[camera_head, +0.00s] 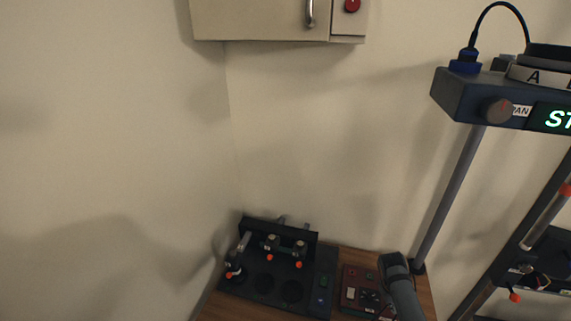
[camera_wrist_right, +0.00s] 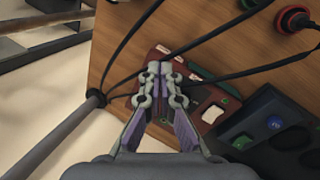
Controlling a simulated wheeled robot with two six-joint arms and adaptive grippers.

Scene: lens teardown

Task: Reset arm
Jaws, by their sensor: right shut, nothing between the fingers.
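My right gripper (camera_wrist_right: 160,70) shows in the right wrist view with its two fingertips together and nothing between them. Whether the fingertips touch anything below cannot be told. In the head view the red panel (camera_head: 352,294) lies on the bench beside a dark grey tubular part at its right; the right fingers are not clearly seen there. My left gripper is in neither view.
A black fixture (camera_head: 260,285) with orange-tipped parts stands left of the red panel. A grey post (camera_head: 447,200) carries a display unit (camera_head: 470,97) at right. A dark rack (camera_head: 530,260) stands far right. Black cables (camera_wrist_right: 225,75) cross near the fingers. A cabinet (camera_head: 260,20) hangs above.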

